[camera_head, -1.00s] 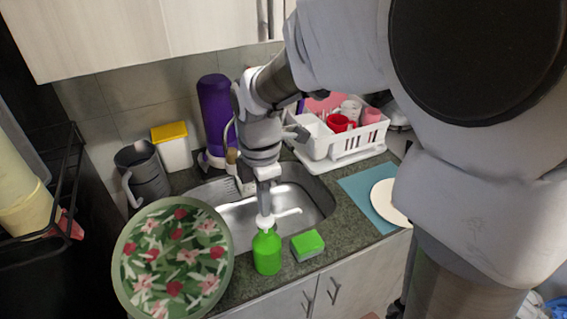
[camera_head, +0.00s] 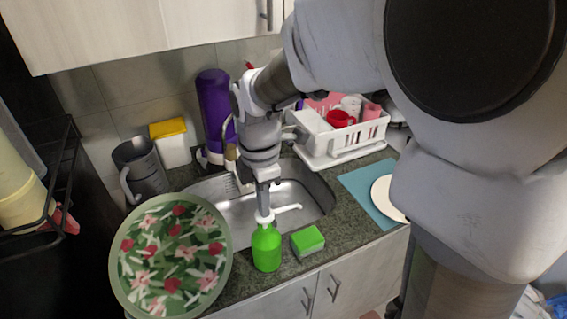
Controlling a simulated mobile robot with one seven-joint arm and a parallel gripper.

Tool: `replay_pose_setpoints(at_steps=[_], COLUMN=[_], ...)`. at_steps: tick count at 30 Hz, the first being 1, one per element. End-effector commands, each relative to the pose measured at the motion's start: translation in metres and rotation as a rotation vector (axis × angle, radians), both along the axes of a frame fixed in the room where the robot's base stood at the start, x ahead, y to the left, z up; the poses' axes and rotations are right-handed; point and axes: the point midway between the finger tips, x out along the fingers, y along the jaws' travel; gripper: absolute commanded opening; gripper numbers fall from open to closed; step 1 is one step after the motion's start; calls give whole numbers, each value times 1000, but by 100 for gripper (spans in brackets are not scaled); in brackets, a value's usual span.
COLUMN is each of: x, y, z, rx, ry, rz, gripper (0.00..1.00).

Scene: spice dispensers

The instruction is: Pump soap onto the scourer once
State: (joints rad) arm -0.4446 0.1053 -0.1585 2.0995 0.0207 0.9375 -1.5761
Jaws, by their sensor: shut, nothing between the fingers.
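A green soap bottle (camera_head: 266,249) with a white pump head (camera_head: 264,218) stands upright on the counter's front strip, before the sink. The pump's spout (camera_head: 288,208) points right and a little back. A green scourer (camera_head: 307,240) lies on the counter just right of the bottle. My gripper (camera_head: 263,208) points straight down with its shut fingertips at the top of the pump head, empty. Whether the fingers press on the pump or only touch it I cannot tell.
A metal sink (camera_head: 312,197) lies behind the bottle. A floral round tray (camera_head: 170,256) stands at left. A white dish rack (camera_head: 345,148) with red cups is behind right. A blue mat (camera_head: 362,190) with a white plate (camera_head: 386,200) lies right. A purple bottle (camera_head: 214,105) stands at the back.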

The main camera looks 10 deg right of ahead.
Motion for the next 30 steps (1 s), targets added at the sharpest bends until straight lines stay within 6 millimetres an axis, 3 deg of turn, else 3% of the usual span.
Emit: replay_pose_setpoints(at_steps=[17,30], x=[0,0], y=[0,0], z=[-23,-12], rx=[-1,-1], ry=[2,2], rz=[-1,0], gripper=[0,0])
